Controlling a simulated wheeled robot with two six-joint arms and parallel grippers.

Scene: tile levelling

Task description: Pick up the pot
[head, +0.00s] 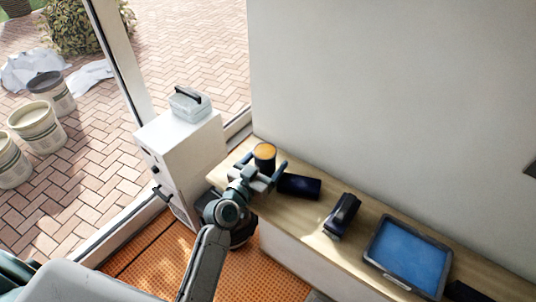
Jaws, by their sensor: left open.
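The pot (264,152) is a small dark cylinder with an orange top. It stands upright near the far left end of the wooden counter in the head view. My left gripper (262,166) is open at the pot's near side, with its blue-grey fingers spread to the left and right of it. The gripper body hides the pot's lower part, and I cannot tell whether the fingers touch it. My right gripper is not in view.
A white cabinet (180,150) with a clear lidded box (190,104) stands left. A wall closes the back.

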